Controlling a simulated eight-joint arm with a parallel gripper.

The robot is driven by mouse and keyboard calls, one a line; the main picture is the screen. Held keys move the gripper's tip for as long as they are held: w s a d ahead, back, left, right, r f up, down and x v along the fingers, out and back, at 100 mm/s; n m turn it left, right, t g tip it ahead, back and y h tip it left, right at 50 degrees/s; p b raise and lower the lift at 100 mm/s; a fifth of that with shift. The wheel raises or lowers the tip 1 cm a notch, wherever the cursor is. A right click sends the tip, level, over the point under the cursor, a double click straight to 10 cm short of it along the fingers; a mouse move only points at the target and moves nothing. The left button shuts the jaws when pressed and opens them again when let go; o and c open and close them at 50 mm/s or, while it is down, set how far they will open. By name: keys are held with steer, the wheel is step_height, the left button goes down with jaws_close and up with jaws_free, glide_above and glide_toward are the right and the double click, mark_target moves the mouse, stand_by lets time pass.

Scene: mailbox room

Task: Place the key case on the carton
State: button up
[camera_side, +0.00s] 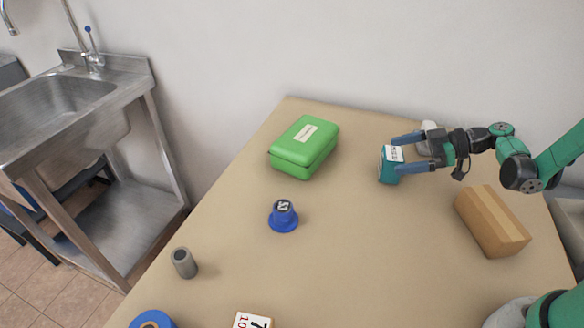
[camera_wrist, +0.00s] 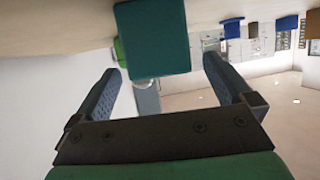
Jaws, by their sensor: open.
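A small teal box with a white label (camera_side: 389,172), which looks to be the key case, stands on the table toward the back right. It also shows in the wrist view (camera_wrist: 152,40), top centre. My gripper (camera_side: 398,154) is open, with its blue fingers reaching toward the box from the right. In the wrist view the fingers (camera_wrist: 162,66) are apart on either side of the box's lower part; I cannot tell whether either touches it. The brown carton (camera_side: 489,222) lies at the right of the table, nearer the camera, with its top clear.
A green lidded case (camera_side: 304,146) sits left of the teal box. A blue stamp-like object (camera_side: 283,215), a grey cylinder (camera_side: 184,263), a blue roll (camera_side: 152,320) and a numbered card (camera_side: 252,320) lie nearer. A pale object (camera_side: 428,126) is partly behind my gripper. Mid-table is clear.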

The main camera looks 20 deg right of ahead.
mark_target(394, 153)
steer(key=shift+s+d+r, duration=0.3)
steer(key=shift+s+d, duration=0.1)
steer(key=shift+d, duration=0.15)
steer(key=shift+w+a+r, duration=0.1)
steer(key=shift+a, duration=0.1)
steer(key=shift+x, duration=2.8)
steer(key=c, duration=1.5)
steer(key=shift+r, duration=0.2)
